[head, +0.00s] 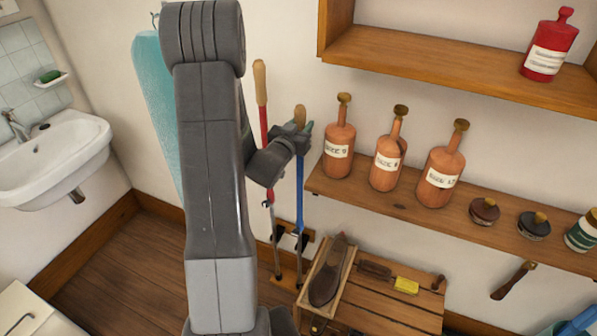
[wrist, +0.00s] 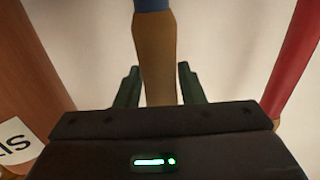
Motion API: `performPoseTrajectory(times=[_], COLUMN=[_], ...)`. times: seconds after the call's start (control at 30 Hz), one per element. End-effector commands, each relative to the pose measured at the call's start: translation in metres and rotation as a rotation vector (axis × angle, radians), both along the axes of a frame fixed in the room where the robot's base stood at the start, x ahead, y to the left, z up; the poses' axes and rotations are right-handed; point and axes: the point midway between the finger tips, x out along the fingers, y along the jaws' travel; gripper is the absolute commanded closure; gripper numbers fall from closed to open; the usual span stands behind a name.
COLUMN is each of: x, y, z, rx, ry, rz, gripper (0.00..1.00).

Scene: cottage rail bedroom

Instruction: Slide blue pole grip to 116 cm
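The blue pole (head: 300,195) stands upright near the wall and has a wooden top end (head: 300,113). My gripper (head: 304,128) is at this wooden end, just above the blue part. In the wrist view the wooden end (wrist: 155,60) runs between the two dark fingers of my gripper (wrist: 158,82), with the blue part (wrist: 151,4) at the top edge. The fingers are apart, with a narrow gap at the right one. I cannot tell whether the left one touches the wood. My arm hides part of the scene left of the poles.
A red pole (head: 264,125) with a wooden end stands close to the left. Terracotta bottles (head: 339,155) stand on a wooden shelf (head: 450,225) close to the right. A slatted bench (head: 375,318) with a brush box (head: 328,270) is below. A sink (head: 60,150) is far left.

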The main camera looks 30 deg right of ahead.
Motion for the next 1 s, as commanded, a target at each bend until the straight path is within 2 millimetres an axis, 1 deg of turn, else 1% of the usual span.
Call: performPoseTrajectory(times=[0.03, 0.1, 0.27, 1.0], x=[0.000, 0.000, 0.000, 0.000], y=[0.000, 0.000, 0.000, 0.000], z=[0.000, 0.000, 0.001, 0.039], rx=[0.000, 0.000, -0.001, -0.002], ry=[0.000, 0.000, -0.001, -0.003], rz=[0.000, 0.000, 0.000, 0.000], gripper=[0.75, 0.88, 0.88, 0.89])
